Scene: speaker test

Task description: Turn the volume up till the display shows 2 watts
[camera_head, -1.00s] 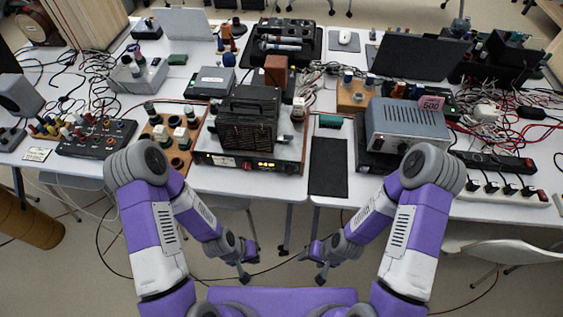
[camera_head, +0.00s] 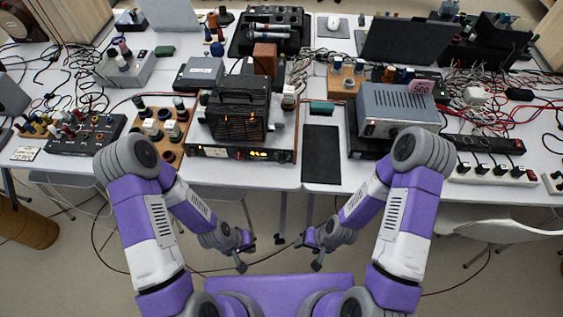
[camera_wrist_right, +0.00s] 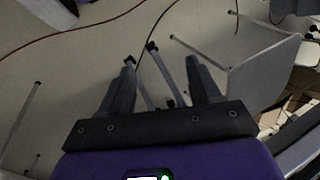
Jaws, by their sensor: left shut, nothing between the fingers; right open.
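A long silver amplifier-like unit (camera_head: 198,150) stands at the front of the bench. Its front panel has a lit orange display (camera_head: 258,155) and small knobs; I cannot read the display or tell which knob is the volume. A black caged device (camera_head: 238,112) sits on top of it. My left gripper (camera_head: 244,258) is shut and empty, low in front of the bench edge, well below and apart from the unit. My right gripper (camera_head: 314,258) is open and empty at a similar height; in the right wrist view its fingers (camera_wrist_right: 162,75) stand apart over the floor.
A grey metal box (camera_head: 398,103) with a pink 500 tag stands to the right. A black mat (camera_head: 321,154) lies between it and the unit. A black mixer-like box (camera_head: 87,134) and a wooden block with knobs (camera_head: 158,133) are at left. Cables and power strips (camera_head: 490,174) crowd the right.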

